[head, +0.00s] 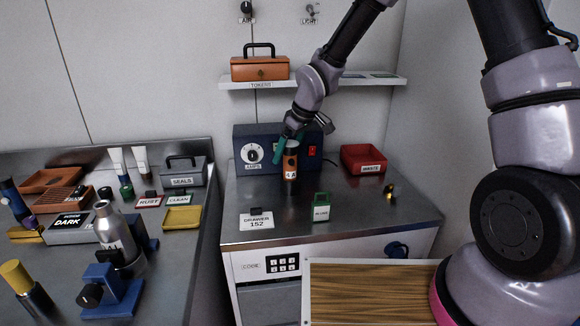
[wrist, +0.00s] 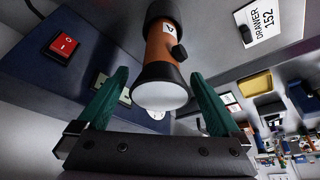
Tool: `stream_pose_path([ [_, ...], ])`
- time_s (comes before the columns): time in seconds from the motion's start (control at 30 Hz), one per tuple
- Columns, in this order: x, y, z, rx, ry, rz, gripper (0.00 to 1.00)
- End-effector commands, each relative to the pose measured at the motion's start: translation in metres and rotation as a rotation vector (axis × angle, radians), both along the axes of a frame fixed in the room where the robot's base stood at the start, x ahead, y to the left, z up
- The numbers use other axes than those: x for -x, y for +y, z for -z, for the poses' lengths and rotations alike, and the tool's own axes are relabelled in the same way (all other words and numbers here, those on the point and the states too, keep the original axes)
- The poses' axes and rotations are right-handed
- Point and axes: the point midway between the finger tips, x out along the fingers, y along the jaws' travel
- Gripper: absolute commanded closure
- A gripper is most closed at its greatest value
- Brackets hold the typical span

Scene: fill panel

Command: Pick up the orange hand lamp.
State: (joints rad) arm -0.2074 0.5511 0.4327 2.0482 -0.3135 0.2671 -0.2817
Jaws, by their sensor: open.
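The orange hand lamp (head: 290,165) stands upright on the metal top of the cabinet, in front of the dark blue power box. It has black ends and a label with an "A". In the wrist view the lamp (wrist: 160,50) shows its pale round lens toward me and a black switch on its side. My gripper (head: 287,142) is at the lamp's upper end. In the wrist view its two green fingers (wrist: 160,98) are open, one on each side of the lamp's head, with gaps visible. Its lower end is partly out of the wrist view.
The blue power box (head: 252,135) stands close behind the lamp. A red waste bin (head: 364,158) is to the right, a green tag block (head: 321,207) and a "DRAWER 152" card (head: 256,220) in front. A shelf (head: 236,84) with an orange toolbox (head: 260,68) hangs above.

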Motion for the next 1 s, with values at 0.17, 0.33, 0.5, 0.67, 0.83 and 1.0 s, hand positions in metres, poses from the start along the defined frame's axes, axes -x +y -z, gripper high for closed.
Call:
stream_pose_path([
  [0.17, -0.002, 0.004, 0.011, 0.001, -0.001, 0.0, 0.0],
  [0.33, -0.003, 0.003, 0.011, 0.001, -0.001, 0.0, 0.0],
  [0.5, -0.003, 0.003, 0.011, 0.0, 0.0, 0.001, 0.61],
  [0.67, -0.003, 0.003, 0.01, -0.001, -0.001, 0.001, 1.0],
  [0.83, -0.003, 0.003, 0.009, -0.001, -0.001, 0.001, 1.0],
  [1.0, -0.004, 0.003, -0.008, -0.002, -0.004, 0.003, 1.0],
])
